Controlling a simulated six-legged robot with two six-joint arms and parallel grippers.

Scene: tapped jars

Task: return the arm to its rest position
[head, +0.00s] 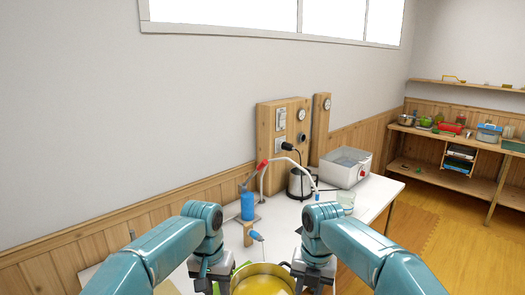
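My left gripper (211,278) hangs at the bottom of the head view, left of a yellow round pot (262,283). My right gripper (316,274) is at the pot's right side. Both teal arms reach in from the bottom corners and bend down at the wrists. The fingertips are small and partly cut off by the lower edge, so I cannot tell whether either gripper is open or touches the pot.
On the white table (281,215) stand a blue bottle (247,206), a dark kettle (299,184), a clear jar (346,199) and a clear tank (347,168) with a red tap. A wooden gauge panel (268,130) stands behind. Wooden shelving (425,170) is far right.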

